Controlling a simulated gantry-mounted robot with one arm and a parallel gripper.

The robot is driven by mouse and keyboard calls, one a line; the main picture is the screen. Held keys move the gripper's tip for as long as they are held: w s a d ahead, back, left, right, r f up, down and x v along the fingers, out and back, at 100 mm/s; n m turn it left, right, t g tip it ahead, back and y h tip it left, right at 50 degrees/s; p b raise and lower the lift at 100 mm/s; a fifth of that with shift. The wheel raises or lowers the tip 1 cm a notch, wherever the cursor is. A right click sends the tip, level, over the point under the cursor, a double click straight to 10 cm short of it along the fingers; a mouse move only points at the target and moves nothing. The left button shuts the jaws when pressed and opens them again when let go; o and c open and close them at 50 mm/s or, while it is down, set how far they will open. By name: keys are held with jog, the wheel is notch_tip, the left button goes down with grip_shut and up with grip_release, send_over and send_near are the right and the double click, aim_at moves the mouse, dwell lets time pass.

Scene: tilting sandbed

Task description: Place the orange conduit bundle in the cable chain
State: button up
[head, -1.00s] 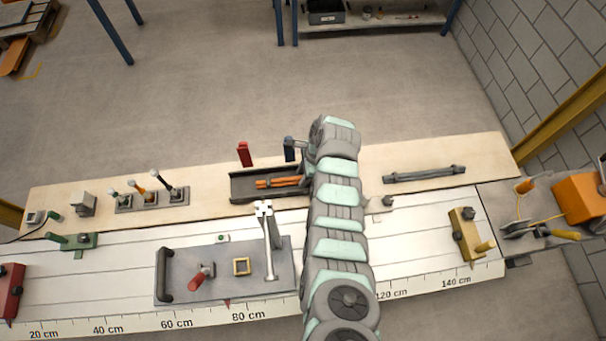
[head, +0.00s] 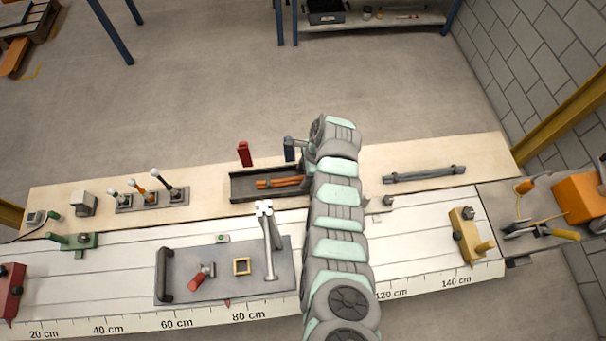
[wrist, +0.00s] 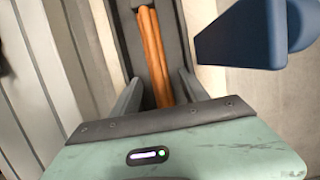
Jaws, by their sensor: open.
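The orange conduit bundle (head: 278,182) lies lengthwise in a dark grey open channel (head: 240,198), which appears to be the cable chain, on the wooden strip. In the wrist view the bundle (wrist: 153,55) runs along the floor of the channel (wrist: 125,30) between its side walls. My gripper (wrist: 158,95) is open, its fingers on either side of the bundle's near end. I cannot tell whether they touch the channel walls. In the head view my arm hides the gripper and the channel's right end.
A blue post (head: 289,150) stands close behind the channel; it looms large beside my gripper in the wrist view (wrist: 240,35). A red post (head: 244,153) stands further left. A grey bar (head: 424,174) lies right.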

jog(key=v, duration=1.2)
jog(key=shift+b, duration=0.4)
